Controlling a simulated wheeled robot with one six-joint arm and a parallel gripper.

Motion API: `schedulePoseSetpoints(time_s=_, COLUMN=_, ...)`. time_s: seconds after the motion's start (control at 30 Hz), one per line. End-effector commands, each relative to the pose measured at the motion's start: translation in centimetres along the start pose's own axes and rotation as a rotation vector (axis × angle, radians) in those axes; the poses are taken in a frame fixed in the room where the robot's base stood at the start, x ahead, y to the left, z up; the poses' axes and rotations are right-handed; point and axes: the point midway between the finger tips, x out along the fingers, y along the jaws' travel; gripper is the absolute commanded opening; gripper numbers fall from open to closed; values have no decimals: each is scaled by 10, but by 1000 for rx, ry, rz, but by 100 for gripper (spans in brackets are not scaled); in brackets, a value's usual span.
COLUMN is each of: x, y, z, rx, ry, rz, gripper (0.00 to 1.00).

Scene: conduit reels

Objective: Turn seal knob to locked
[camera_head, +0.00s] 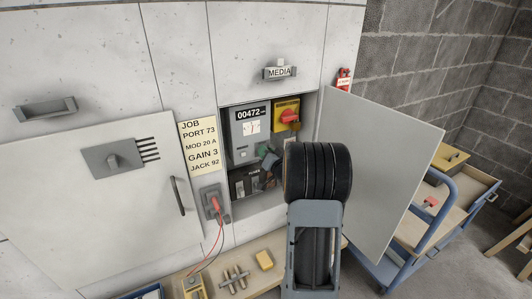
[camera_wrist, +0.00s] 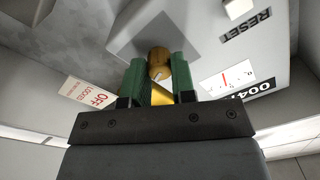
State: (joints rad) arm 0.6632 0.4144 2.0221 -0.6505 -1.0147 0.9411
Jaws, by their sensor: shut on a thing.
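In the wrist view, the fingers of my gripper (camera_wrist: 158,78) have green pads and are closed on a brass-coloured knob (camera_wrist: 158,56), which I take to be the seal knob. The knob stands out from a grey housing (camera_wrist: 130,30). A yellow piece (camera_wrist: 161,96) shows between the fingers below it. A white label (camera_wrist: 88,94) with red OFF and LOCKED lettering is at the left. In the head view, my gripper (camera_head: 268,159) shows partly as green beside my dark arm, inside the open cabinet. The knob is hidden there, and its turned angle is unclear.
A meter (camera_head: 250,125) reading 00472 and a yellow box with a red switch (camera_head: 288,116) are inside the cabinet. Its open door (camera_head: 380,175) stands to the right of my arm. A socket with a red lead (camera_head: 214,205) is at the left. A blue cart (camera_head: 440,205) stands right.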

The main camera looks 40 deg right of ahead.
Motion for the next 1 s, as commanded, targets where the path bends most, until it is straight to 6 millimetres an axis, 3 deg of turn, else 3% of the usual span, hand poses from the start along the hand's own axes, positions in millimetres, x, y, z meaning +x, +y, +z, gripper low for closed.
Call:
schedulePoseSetpoints(time_s=0.43, x=0, y=0, z=1, rx=291, ry=6, rz=8, gripper=1)
schedulePoseSetpoints(time_s=1.0, x=0, y=0, z=1, rx=378, ry=10, rz=10, gripper=1)
